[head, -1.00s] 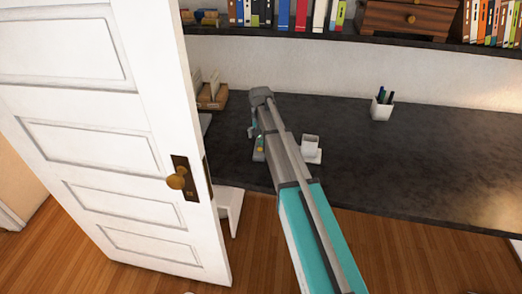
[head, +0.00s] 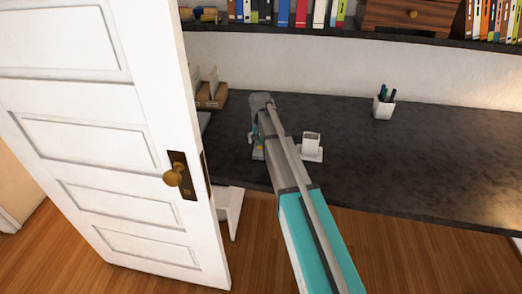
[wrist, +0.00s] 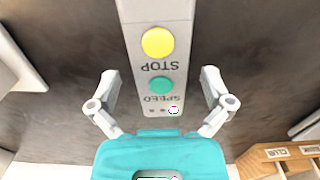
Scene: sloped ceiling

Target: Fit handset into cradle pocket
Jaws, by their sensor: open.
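The handset (head: 258,154) lies on the dark desk, mostly hidden by my arm in the head view. In the wrist view the handset (wrist: 160,20) is a pale grey bar with a yellow button, a green button and the words STOP and SPEED upside down. My gripper (wrist: 159,76) is open, with one finger on each side of the handset and gaps between. In the head view my gripper (head: 254,134) is over the handset. The white cradle (head: 312,152), a square pocket on a flat base, stands to the right of the handset.
A wooden letter holder (head: 212,98) stands at the desk's left end, and a pen cup (head: 383,107) stands near the back. An open white door (head: 110,130) is at the left. A shelf of books overhangs the back. The desk's right side is clear.

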